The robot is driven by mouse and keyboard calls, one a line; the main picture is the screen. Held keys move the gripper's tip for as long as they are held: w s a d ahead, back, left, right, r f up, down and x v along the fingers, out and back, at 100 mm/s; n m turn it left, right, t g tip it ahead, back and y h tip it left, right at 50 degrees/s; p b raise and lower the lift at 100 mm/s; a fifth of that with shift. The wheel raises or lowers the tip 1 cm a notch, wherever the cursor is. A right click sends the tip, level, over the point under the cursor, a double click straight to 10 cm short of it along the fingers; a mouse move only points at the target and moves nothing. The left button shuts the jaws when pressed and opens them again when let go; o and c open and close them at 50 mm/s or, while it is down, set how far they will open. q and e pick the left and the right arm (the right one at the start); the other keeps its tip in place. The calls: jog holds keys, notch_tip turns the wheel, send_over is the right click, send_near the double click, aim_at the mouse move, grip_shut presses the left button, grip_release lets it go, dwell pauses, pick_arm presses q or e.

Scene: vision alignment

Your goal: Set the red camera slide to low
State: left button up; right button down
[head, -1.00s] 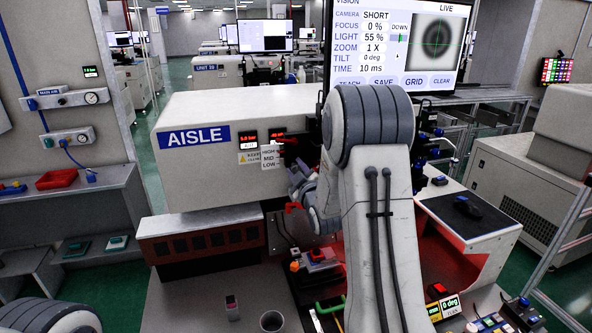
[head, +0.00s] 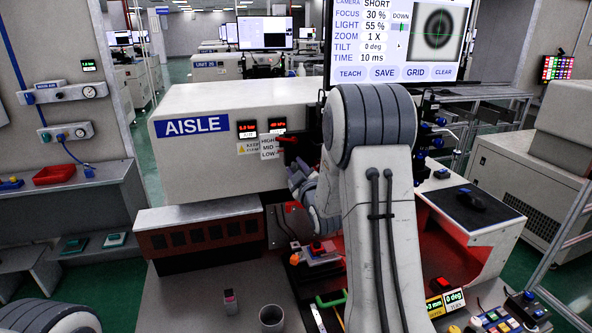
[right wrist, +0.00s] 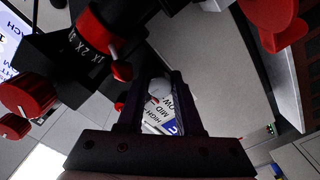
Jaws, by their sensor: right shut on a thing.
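A HIGH/MID/LOW label (head: 270,147) is on the front of the AISLE machine. A small red piece (head: 288,139) shows just right of it, near the HIGH and MID lines; I take it for the red camera slide. My right gripper (right wrist: 160,86) has its fingers close together around a pale round knob (right wrist: 160,89). The label (right wrist: 156,118) shows behind the fingers in the right wrist view. I cannot tell whether the knob belongs to the slide. In the head view my right arm hides most of the fingers. My left gripper is out of view.
Red-knobbed black lens parts (right wrist: 82,60) crowd the fingers on the left in the right wrist view. A large red knob (right wrist: 270,25) stands at upper right. The screen (head: 400,40) reads SHORT and focus 30 %. A grey cup (head: 271,318) stands on the bench.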

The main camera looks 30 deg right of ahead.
jog(key=shift+f, duration=0.75)
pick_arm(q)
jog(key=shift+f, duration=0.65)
pick_arm(e)
jog(key=c, duration=0.6)
grip_release()
jog(key=shift+o, duration=0.2)
